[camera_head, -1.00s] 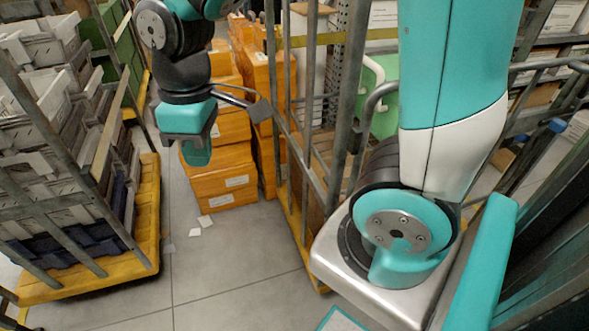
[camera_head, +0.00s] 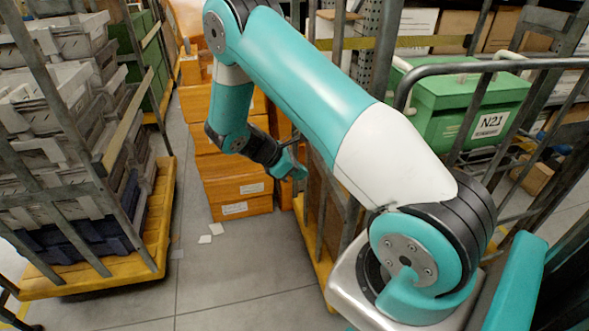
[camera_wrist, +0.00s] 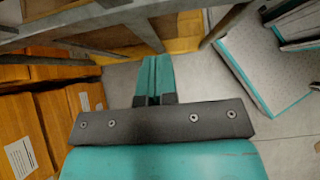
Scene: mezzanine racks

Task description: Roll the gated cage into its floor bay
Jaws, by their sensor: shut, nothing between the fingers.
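A cage with grey upright bars and a yellow base (camera_head: 318,262) stands right of the middle in the head view, partly hidden by my arm. A second barred cage with a yellow base (camera_head: 160,235), loaded with grey crates, stands at the left. I cannot tell for sure which is the gated one. My gripper (camera_head: 296,168) is shut and empty, close to the near left side of the right cage; contact with its bars cannot be told. In the wrist view its closed teal fingers (camera_wrist: 153,72) point towards a grey bar and a yellow base edge. No marked floor bay is clearly seen.
Orange boxes (camera_head: 232,178) are stacked between the cages at the back. Small white scraps (camera_head: 206,239) lie on the floor before them. A green bin labelled N21 (camera_head: 465,105) sits at the right behind a curved grey rail.

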